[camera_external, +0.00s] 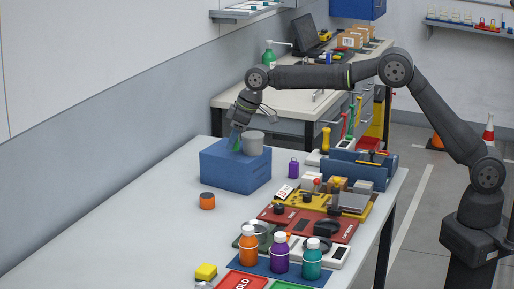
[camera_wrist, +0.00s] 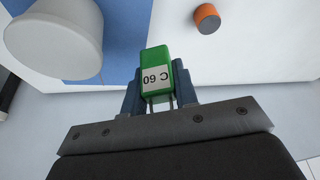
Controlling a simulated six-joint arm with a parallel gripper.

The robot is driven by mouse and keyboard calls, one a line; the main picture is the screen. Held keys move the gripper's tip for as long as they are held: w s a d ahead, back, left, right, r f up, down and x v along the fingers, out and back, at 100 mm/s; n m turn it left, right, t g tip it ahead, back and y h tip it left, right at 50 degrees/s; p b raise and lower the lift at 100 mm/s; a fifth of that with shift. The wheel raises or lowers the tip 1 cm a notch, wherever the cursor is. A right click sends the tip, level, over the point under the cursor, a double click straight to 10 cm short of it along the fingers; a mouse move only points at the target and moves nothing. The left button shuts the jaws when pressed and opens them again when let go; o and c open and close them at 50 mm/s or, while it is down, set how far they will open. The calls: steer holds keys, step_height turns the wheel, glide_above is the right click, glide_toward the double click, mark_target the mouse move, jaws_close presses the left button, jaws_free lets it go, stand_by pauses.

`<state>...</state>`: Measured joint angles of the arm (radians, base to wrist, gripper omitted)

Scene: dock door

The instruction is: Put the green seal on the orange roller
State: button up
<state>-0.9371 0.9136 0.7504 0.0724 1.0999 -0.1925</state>
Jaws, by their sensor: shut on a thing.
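The green seal (camera_wrist: 155,62) is a small green block with a white "C 60" label. My gripper (camera_wrist: 160,92) is shut on it, one finger on each side. In the external view my gripper (camera_external: 238,128) is over the blue block, and a bit of the green seal (camera_external: 235,143) shows below it, left of a grey cylinder. I cannot tell whether the seal touches the blue block. The orange roller (camera_external: 207,200) is a short orange cylinder with a dark end, upright on the table in front of the blue block; it also shows in the wrist view (camera_wrist: 207,18).
The blue block (camera_external: 235,172) carries the grey cylinder (camera_external: 253,144), close beside my gripper. A purple item (camera_external: 293,168), parts trays and several bottles, such as the orange bottle (camera_external: 248,249), stand to the right and front. The white table (camera_external: 150,215) is clear around the roller.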

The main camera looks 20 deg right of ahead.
glide_above(205, 195)
steer(key=shift+n, duration=0.4)
step_height(205, 195, down, 7)
steer(key=shift+r, duration=0.2)
steer(key=shift+f, duration=2)
steer(key=o, duration=0.9)
steer(key=shift+f, duration=0.15)
steer(key=shift+o, duration=0.2)
